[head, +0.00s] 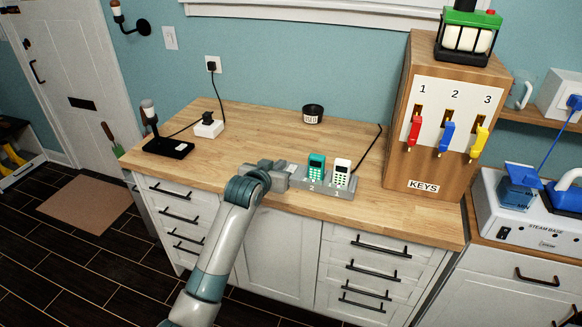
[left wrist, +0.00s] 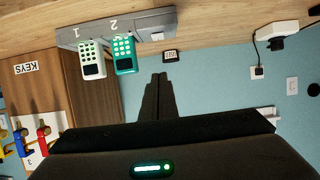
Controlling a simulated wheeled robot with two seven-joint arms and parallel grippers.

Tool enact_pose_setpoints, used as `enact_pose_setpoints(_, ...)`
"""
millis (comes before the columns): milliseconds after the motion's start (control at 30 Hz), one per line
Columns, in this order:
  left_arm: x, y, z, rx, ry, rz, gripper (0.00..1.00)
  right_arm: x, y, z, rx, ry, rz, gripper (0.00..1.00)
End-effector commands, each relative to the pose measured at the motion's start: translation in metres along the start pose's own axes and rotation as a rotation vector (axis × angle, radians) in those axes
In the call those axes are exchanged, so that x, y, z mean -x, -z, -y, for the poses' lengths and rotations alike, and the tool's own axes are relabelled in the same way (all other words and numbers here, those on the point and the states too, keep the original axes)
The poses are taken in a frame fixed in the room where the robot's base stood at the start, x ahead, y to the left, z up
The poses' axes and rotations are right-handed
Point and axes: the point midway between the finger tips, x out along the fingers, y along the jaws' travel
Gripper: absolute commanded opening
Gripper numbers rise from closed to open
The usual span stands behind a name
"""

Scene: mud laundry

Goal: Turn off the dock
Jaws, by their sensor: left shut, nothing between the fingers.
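A grey dock (head: 338,188) marked 1 and 2 sits on the wooden counter. It holds a teal handset (head: 316,167) at 2 and a white handset (head: 342,172) at 1. My left gripper (head: 284,170) is at the dock's left end and hides part of it; I cannot tell whether they touch. The left wrist view is upside down and shows the dock (left wrist: 68,37), both handsets and a small pale patch (left wrist: 157,36) on the dock's end. There the gripper's fingers (left wrist: 158,82) are shut and empty. My right gripper is not in view.
A wooden key cabinet (head: 440,125) is right of the dock. At left are a black stand (head: 168,148) and a white box (head: 208,129) with a plug and cord. The middle of the counter is clear.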

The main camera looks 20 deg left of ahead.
Motion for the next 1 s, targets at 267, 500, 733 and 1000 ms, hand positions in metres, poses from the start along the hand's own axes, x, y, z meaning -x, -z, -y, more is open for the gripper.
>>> enact_pose_setpoints(267,-0.001,-0.001,0.000,0.000,0.000,0.000,0.00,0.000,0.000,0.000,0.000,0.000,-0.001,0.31)
enact_pose_setpoints(500,-0.011,0.000,0.000,0.000,0.000,0.002,0.00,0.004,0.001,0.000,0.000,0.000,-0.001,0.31)
enact_pose_setpoints(733,-0.034,0.001,-0.001,0.001,0.000,0.002,0.00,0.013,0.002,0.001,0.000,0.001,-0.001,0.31)
enact_pose_setpoints(1000,-0.068,0.001,0.000,0.000,0.000,0.001,0.00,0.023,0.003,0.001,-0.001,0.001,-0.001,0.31)
